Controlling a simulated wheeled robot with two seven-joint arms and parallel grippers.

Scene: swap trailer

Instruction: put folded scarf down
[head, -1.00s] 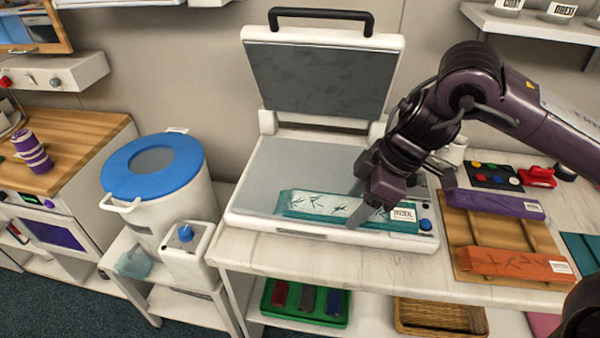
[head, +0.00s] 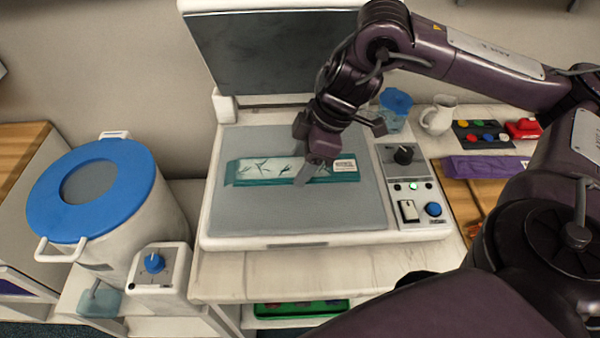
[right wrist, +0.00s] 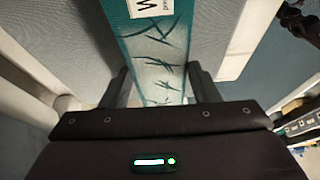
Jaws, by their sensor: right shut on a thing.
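The folded scarf (head: 260,170) is a long flat teal and white strip with a dark leaf-like pattern and a white label at its right end. It lies level over the middle of the grey lower plate (head: 290,216) of an open press. I cannot tell whether it touches the plate. My right gripper (head: 306,165) comes from above and is shut on the scarf right of its middle. In the right wrist view the scarf (right wrist: 155,50) runs between the two fingers (right wrist: 160,88). My left gripper is not in view.
The press lid (head: 275,50) stands raised behind. Its control panel (head: 412,190) has a knob, a lit green lamp and a blue button. A blue-lidded bin (head: 100,195) stands left. A purple folded cloth (head: 485,167) lies on a wooden tray at right. A blue-topped cup (head: 395,108) and white jug (head: 438,115) stand behind.

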